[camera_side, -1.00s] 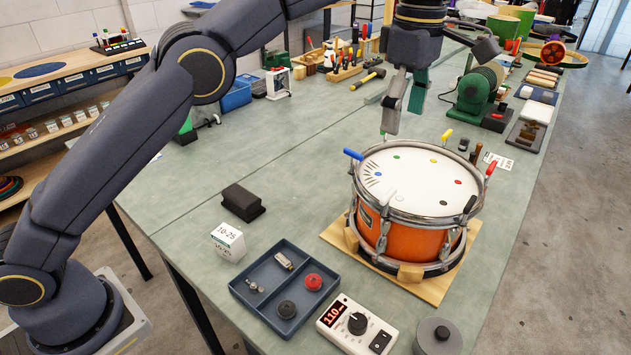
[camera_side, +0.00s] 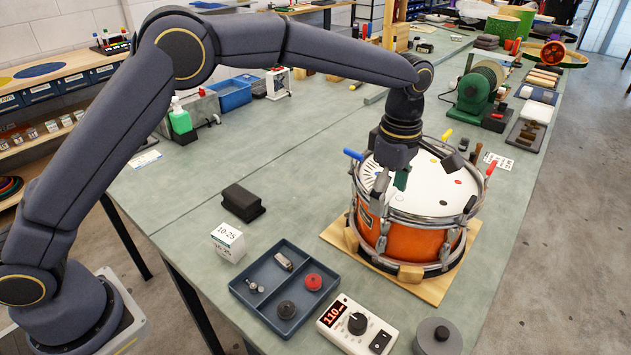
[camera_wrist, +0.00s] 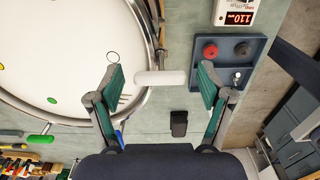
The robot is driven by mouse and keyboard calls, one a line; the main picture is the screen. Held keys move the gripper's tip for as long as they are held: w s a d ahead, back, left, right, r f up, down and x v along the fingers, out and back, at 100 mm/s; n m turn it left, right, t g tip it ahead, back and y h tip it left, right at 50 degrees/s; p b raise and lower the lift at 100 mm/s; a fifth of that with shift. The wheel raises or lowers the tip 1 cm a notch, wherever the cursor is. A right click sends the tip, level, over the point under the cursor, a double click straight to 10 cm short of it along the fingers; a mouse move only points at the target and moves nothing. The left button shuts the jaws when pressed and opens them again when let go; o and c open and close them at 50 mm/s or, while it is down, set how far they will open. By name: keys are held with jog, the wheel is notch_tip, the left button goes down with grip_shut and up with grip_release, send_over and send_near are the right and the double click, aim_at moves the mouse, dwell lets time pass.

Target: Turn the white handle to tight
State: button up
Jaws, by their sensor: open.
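The white handle (camera_wrist: 160,78) lies across the middle of the wrist view, beside the drum's rim and between my fingertips. My gripper (camera_wrist: 161,84) is open, one green-padded finger at each end of the handle, with a visible gap on the right. In the side view my gripper (camera_side: 391,184) points down over the near-left part of the drum (camera_side: 402,248). I cannot make out the white handle there; my gripper seems to hide it. The drum's white head (camera_wrist: 55,45) carries a white ring mark and short dark lines near the handle.
Other handles stand around the rim: blue (camera_side: 353,154), yellow (camera_side: 447,135) and red (camera_side: 491,168). A blue-grey parts tray (camera_side: 240,288) and a meter reading 110 (camera_side: 352,325) lie in front.

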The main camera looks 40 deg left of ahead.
jog(key=shift+f, duration=0.1)
jog(key=c, duration=1.2)
jog(key=shift+o, duration=0.2)
